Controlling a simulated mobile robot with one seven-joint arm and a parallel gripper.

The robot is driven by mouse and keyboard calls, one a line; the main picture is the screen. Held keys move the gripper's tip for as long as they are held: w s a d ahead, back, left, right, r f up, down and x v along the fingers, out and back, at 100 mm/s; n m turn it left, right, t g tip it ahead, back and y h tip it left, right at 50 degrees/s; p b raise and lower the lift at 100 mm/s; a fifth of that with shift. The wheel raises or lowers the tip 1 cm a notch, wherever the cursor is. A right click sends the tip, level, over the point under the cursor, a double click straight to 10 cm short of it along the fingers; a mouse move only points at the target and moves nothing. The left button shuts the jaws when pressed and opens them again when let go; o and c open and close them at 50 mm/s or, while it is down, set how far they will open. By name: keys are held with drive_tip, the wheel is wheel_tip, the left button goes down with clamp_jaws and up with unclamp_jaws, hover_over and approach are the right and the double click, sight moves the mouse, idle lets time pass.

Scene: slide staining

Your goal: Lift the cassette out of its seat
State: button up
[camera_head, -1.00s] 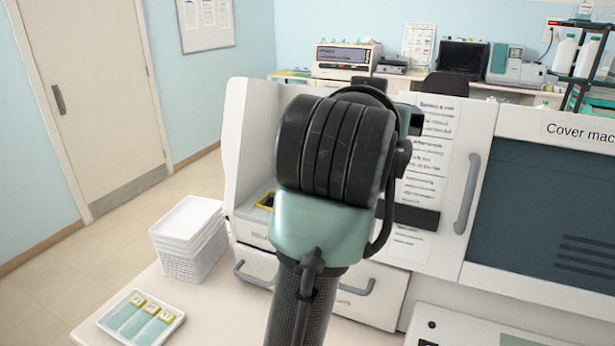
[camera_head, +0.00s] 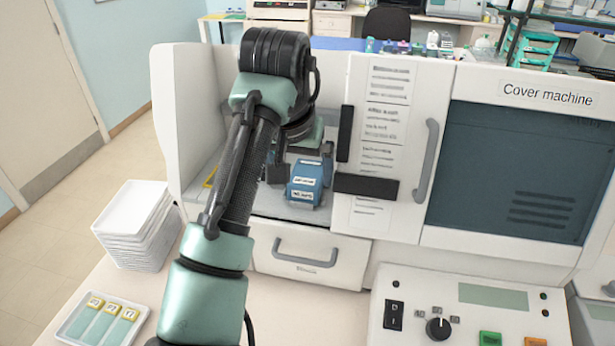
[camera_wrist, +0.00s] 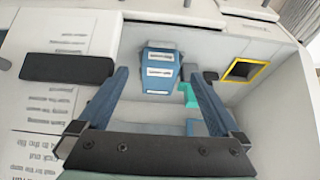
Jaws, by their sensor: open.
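The blue cassette (camera_head: 305,185) with white labels sits in the open bay of the white machine, upright as far as I can see. It also shows in the wrist view (camera_wrist: 160,75), ahead and between the finger lines. My gripper (camera_wrist: 158,90) is open, with one finger to either side of the cassette in that view and clear gaps to both. In the head view my gripper (camera_head: 301,168) is at the cassette, partly hidden by my arm. Nothing is held. The seat under the cassette is mostly hidden.
The bay has a tall white wall (camera_head: 175,120) at left and a labelled door panel with dark bars (camera_head: 366,186) at right. A yellow-framed opening (camera_wrist: 245,71) lies beside the cassette.

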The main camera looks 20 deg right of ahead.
sight(303, 185)
drive_tip(key=p+x, duration=0.1)
drive_tip(key=x, duration=0.4)
drive_tip(key=shift+w+d+f, duration=0.1)
drive_tip(key=shift+w+f, duration=0.1)
drive_tip(key=shift+f, duration=0.15)
drive_tip(key=shift+c, duration=0.2)
drive_tip(key=c, duration=1.4)
drive_tip(key=shift+r, duration=0.1)
drive_tip(key=shift+c, duration=0.4)
drive_tip(key=shift+r, duration=0.1)
